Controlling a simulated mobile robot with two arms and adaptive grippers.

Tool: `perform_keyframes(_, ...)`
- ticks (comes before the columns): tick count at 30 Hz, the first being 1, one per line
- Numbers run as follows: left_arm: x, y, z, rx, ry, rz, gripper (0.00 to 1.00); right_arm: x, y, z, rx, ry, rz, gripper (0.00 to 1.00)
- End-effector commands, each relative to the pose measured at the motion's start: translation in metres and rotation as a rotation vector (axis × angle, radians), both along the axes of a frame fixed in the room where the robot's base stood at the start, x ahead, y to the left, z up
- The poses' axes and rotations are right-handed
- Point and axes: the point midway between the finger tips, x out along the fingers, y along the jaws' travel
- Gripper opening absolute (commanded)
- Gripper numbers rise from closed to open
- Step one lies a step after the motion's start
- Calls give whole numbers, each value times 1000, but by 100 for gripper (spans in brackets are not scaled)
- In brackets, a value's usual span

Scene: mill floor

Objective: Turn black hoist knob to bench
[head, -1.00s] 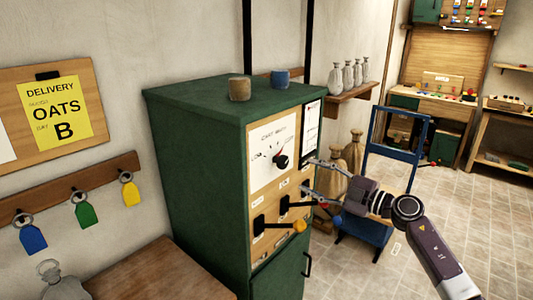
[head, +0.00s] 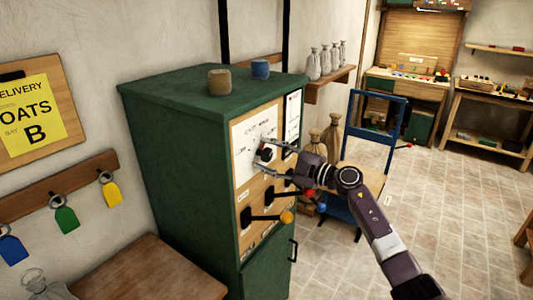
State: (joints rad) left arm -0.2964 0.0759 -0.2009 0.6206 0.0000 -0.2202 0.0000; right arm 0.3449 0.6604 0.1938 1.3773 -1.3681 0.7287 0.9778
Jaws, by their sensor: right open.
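The black knob (head: 266,154) sits on a white dial plate (head: 243,163) on the wooden front of the green cabinet (head: 165,160). Its pointer and the small lettering are too blurred and covered to read. My right gripper (head: 260,150) is open, with its fingertips at the dial on either side of the knob. I cannot tell whether the fingers touch it. My left gripper is not in view.
Below the dial are levers with a yellow tip (head: 288,217), a red tip and a blue tip, close under my right arm. A blue hand truck (head: 373,140) and sacks (head: 331,137) stand right of the cabinet.

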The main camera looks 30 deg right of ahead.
Motion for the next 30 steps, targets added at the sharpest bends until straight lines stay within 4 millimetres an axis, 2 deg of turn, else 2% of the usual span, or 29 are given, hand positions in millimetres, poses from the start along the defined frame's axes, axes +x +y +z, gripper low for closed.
perform_keyframes(3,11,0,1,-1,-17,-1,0,1,1,0,-1,0,0,49)
perform_keyframes(8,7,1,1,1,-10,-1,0,1,0,0,-1,0,0,48)
perform_keyframes(19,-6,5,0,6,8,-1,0,1,0,0,0,0,0,8)
perform_keyframes(30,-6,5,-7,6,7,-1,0,1,0,-3,-73,-27,-1,8)
